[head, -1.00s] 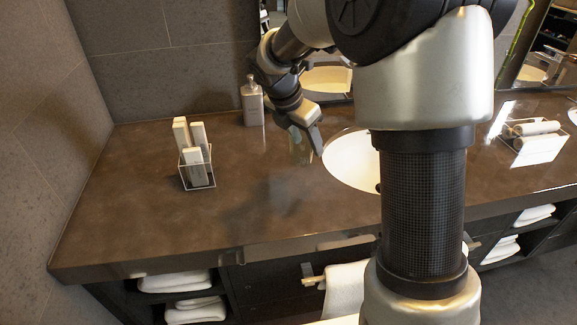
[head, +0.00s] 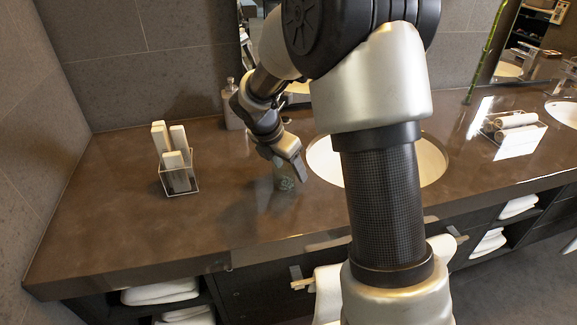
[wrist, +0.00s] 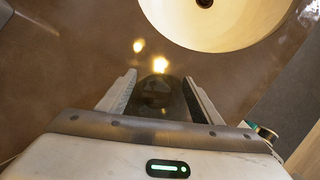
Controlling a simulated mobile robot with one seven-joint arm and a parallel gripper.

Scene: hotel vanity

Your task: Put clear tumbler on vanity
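The clear tumbler (head: 284,180) is a small see-through glass, faintly greenish in the head view. It is at the end of my gripper (head: 291,168), left of the round sink, over the brown vanity top (head: 120,225). In the wrist view the tumbler (wrist: 160,97) looks dark and stands between the two fingers of my gripper (wrist: 160,76), which close on its sides. The tumbler looks about upright. Its base is at or just above the counter; I cannot tell whether it touches.
A clear box with white cartons (head: 178,178) stands to the left. A grey bottle (head: 233,117) stands at the back. The sink (head: 432,165) is just right of the tumbler. A tray with rolled towels (head: 515,135) is farther right. The counter's front left is clear.

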